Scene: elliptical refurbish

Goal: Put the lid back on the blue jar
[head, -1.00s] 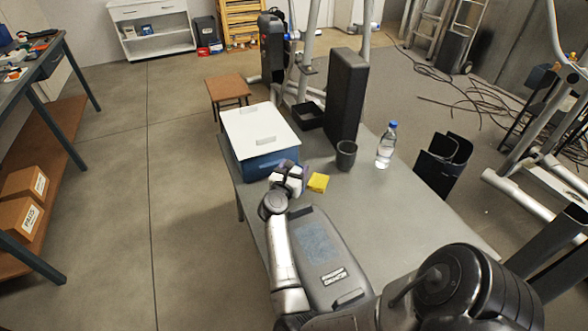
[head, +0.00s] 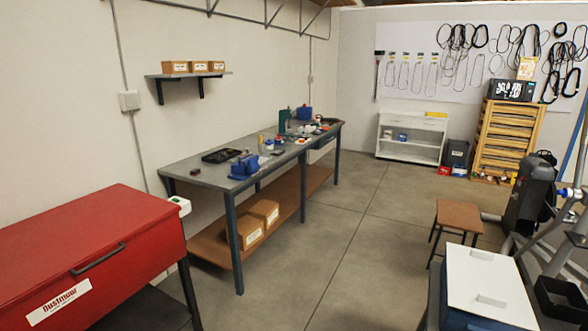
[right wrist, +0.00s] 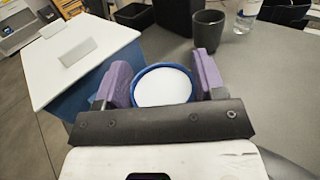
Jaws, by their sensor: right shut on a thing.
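In the right wrist view, my right gripper (right wrist: 162,76) has its purple pads on either side of a round thing with a blue rim and a white face (right wrist: 162,87). It is shut on this round thing, over or near the grey table (right wrist: 275,75). I cannot tell whether it is the blue jar or its lid, nor whether it touches the table. No separate jar or lid can be made out in the head view. My left gripper is not in view.
A blue box with a white top (right wrist: 85,60) stands left of the right gripper; it also shows in the head view (head: 488,285). A cluttered workbench (head: 215,178) and red chest (head: 90,240) are at left.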

